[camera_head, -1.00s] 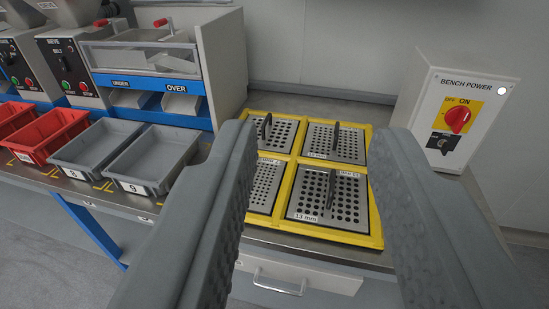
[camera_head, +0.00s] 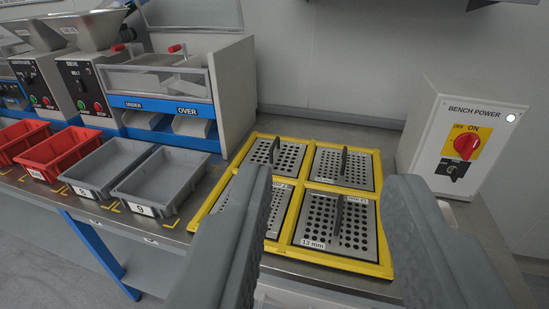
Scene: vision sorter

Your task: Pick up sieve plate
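Several metal sieve plates with round holes and upright dark handles lie in a yellow-framed rack (camera_head: 283,246) on the bench. The front right plate (camera_head: 352,232) carries a "13 mm" label. The back right plate (camera_head: 361,173) and back left plate (camera_head: 289,158) are in full view. The front left plate (camera_head: 282,207) is partly hidden by my left finger. My gripper (camera_head: 335,190) is open and empty, its two grey fingers spread wide in front of the rack. The fingers appear apart from every plate.
Grey bins (camera_head: 146,193) and red bins (camera_head: 52,168) stand on the bench at left. The sieve machine (camera_head: 225,85) with UNDER and OVER outlets is behind them. A bench power box (camera_head: 443,140) with a red switch stands at right.

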